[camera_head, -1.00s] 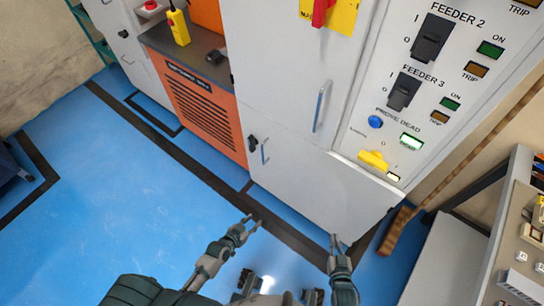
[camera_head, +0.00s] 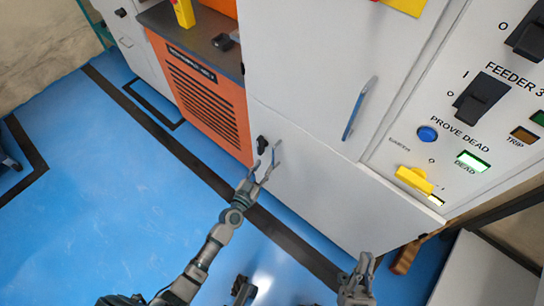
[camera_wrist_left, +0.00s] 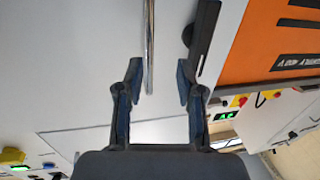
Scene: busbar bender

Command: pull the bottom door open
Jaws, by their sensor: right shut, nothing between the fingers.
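The bottom door (camera_head: 315,190) is the pale lower cabinet panel, and it looks shut. Its slim upright handle (camera_head: 275,158) is near the door's left edge; the metal bar also shows in the left wrist view (camera_wrist_left: 149,45). My left gripper (camera_head: 262,171) is open at the handle. In the left wrist view its fingers (camera_wrist_left: 160,82) lie on either side of the bar, which is closer to the left finger; I see no grip on it. A black latch (camera_head: 262,144) is beside the handle. My right gripper (camera_head: 361,268) is shut and empty, low before the cabinet.
The upper door (camera_head: 310,80) has its own handle (camera_head: 358,108). A control panel with a yellow switch (camera_head: 413,180) is at right. An orange vented unit (camera_head: 200,95) adjoins the cabinet at left.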

